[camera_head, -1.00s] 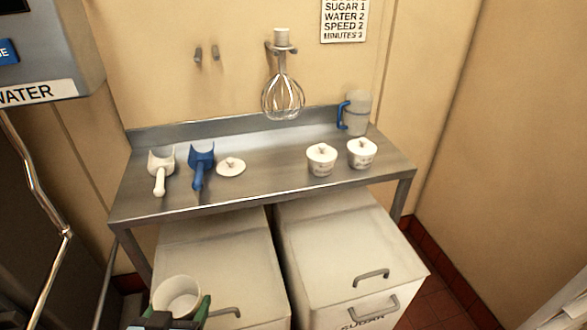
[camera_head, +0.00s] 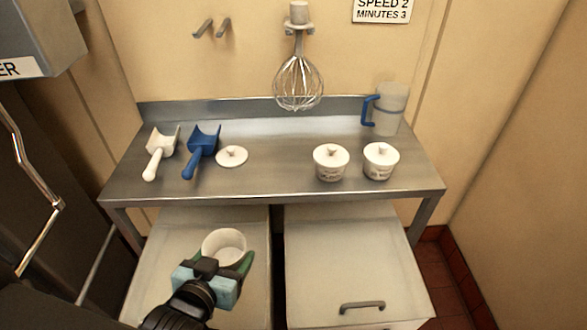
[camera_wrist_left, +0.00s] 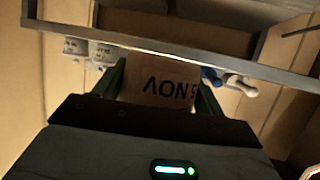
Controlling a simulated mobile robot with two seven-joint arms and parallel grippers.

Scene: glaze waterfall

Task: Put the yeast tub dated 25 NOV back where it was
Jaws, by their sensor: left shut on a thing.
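A white open tub (camera_head: 224,244) is held in my left gripper (camera_head: 222,258), which is shut on it above the left bin, in front of the table. In the left wrist view, the tub (camera_wrist_left: 158,88) shows upside-down print reading NOV with a 5 beside it; the rest of the date is hidden. A loose white lid (camera_head: 232,156) lies on the steel table (camera_head: 270,178), right of the blue scoop. Two lidded white tubs, one left (camera_head: 331,163) and one right (camera_head: 381,162), stand on the table's right half; their print is too small to read. My right gripper is not in view.
A white scoop (camera_head: 160,152) and a blue scoop (camera_head: 202,152) lie at the table's left. A jug (camera_head: 388,108) with a blue handle stands back right. A whisk (camera_head: 298,80) hangs above the back edge. The tabletop between lid and left lidded tub is clear.

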